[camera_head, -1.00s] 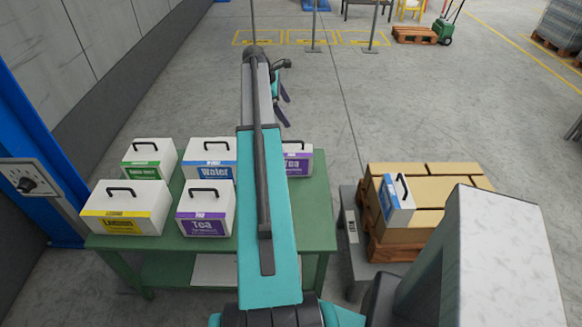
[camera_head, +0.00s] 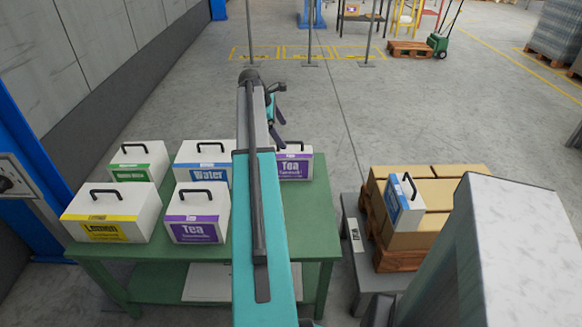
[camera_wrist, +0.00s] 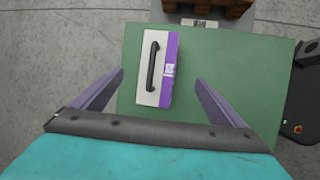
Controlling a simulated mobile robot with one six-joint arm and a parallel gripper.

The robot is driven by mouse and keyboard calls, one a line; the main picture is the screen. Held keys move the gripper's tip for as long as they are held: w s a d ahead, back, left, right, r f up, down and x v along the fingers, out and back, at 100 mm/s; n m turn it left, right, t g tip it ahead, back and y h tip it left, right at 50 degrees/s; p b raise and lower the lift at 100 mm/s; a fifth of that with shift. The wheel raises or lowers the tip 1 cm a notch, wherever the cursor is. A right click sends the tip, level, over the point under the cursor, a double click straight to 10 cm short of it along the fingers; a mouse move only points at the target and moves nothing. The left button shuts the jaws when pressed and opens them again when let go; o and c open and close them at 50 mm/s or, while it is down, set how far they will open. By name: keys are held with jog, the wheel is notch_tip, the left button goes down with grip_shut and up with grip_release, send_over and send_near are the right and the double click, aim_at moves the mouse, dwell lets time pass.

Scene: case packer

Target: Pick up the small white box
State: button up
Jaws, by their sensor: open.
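Several white boxes with black handles and coloured labels stand on a green table. A purple-labelled Tea box (camera_head: 296,167) stands at the right end of the back row, partly hidden by my arm. A white box with a purple band (camera_wrist: 155,75) is also in the wrist view, alone on green table top. My gripper (camera_wrist: 160,78) is open and empty there, its fingers on either side of this box in the picture, with gaps to both. In the head view my gripper (camera_head: 280,120) hangs beyond the back row. Its height above the table is hard to tell.
The table (camera_head: 310,220) also bears Lemon (camera_head: 108,215), Tea (camera_head: 197,213), Water (camera_head: 203,163) and green-labelled (camera_head: 138,163) boxes. At right, a pallet of brown cartons (camera_head: 440,190) holds a blue-labelled white box (camera_head: 405,201). A blue post stands left.

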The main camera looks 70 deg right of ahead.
send_near(295, 152)
jog(key=shift+p+x, duration=0.45)
jog(key=shift+x, duration=1.85)
jog(key=shift+a, duration=0.15)
jog(key=shift+f, duration=0.1)
jog(key=shift+p+x, duration=0.65)
jog(key=shift+x, duration=1.9)
jog(key=shift+s, duration=0.1)
jog(key=shift+c, duration=0.3)
jog(key=c, duration=2)
